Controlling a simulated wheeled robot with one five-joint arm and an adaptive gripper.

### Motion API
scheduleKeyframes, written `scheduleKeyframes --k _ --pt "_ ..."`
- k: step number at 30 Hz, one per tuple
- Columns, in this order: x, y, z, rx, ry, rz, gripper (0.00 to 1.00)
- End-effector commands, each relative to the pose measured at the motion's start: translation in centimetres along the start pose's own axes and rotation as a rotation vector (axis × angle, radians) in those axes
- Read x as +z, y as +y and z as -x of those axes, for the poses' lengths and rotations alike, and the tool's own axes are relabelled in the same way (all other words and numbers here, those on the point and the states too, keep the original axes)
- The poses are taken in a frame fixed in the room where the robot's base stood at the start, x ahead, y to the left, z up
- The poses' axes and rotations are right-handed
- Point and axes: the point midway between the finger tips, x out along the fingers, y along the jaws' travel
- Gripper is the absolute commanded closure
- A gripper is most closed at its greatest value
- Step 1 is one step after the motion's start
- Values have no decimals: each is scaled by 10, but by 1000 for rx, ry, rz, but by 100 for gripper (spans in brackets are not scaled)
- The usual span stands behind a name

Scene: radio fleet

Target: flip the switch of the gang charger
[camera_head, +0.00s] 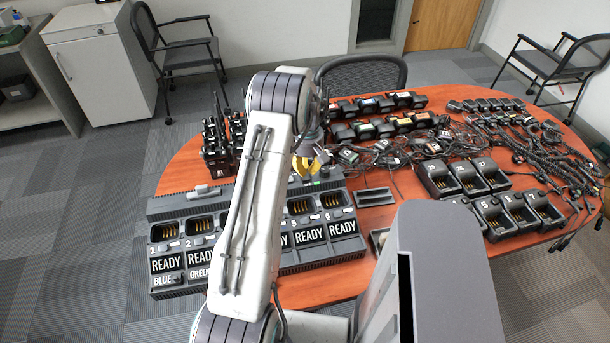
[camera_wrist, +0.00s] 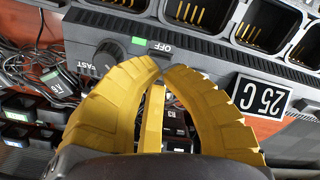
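The gang charger (camera_head: 165,213) is a long dark grey unit with a row of bays and READY labels, on the near side of the table. My arm crosses in front of its middle. In the wrist view its side panel (camera_wrist: 205,47) carries a green patch (camera_wrist: 138,40), an OFF marking (camera_wrist: 162,47) and a dark knob (camera_wrist: 108,55) near the word FAST. I cannot tell the switch's position. My gripper (camera_wrist: 160,66) has yellow fingers whose tips meet, with nothing seen between them, close to the panel below OFF. It also shows above the charger's far edge in the head view (camera_head: 304,165).
Radios (camera_head: 215,145) stand behind the charger at left. Battery packs (camera_head: 375,104), tangled cables (camera_head: 500,135) and small single chargers (camera_head: 465,178) crowd the table's back and right. A small dark tray (camera_head: 375,197) lies right of the charger.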

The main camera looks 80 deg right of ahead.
Motion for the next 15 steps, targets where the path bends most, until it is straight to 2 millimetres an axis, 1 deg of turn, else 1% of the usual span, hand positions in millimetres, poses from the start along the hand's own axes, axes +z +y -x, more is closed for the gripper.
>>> scheduleKeyframes --k 15 --pt "0 0 -4 0 0 0 100"
